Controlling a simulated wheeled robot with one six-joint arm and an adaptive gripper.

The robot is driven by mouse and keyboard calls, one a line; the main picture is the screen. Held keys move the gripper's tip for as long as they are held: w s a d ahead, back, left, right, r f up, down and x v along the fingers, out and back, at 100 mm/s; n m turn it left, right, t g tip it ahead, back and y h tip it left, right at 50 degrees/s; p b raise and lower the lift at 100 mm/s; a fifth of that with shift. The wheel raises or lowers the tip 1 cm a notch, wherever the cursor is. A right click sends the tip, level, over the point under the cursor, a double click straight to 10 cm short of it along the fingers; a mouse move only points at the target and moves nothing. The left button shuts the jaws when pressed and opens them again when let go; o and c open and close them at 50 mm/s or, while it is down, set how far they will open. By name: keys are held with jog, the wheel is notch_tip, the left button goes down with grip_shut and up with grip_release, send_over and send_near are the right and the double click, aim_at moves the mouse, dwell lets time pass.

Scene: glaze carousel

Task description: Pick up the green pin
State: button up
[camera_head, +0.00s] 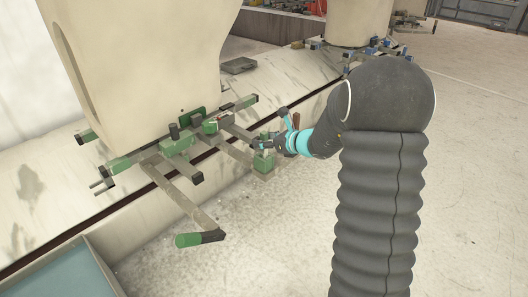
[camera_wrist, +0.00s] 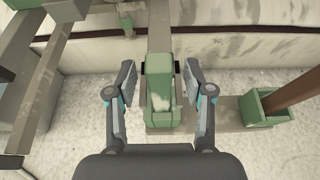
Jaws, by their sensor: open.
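In the wrist view a green upright piece (camera_wrist: 160,75), which may be the green pin, stands between the fingers of my gripper (camera_wrist: 160,78). It has a dark stub on each side. My gripper is open, with one finger on each side of the piece and a gap to each. In the head view my gripper (camera_head: 262,143) is at a green block (camera_head: 263,161) on the end of a carousel arm. I cannot tell there whether this block is the same piece, as my gripper partly covers that spot.
A green open-topped holder (camera_wrist: 271,104) with a brown stick sits close to the right. The large cream carousel body (camera_head: 140,60) carries several arms with green parts. A green-tipped lever (camera_head: 188,240) reaches out in front. Pale floor (camera_head: 270,240) is free there.

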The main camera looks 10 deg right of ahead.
jog(key=shift+w+a, duration=0.15)
jog(key=shift+w, duration=0.05)
grip_shut()
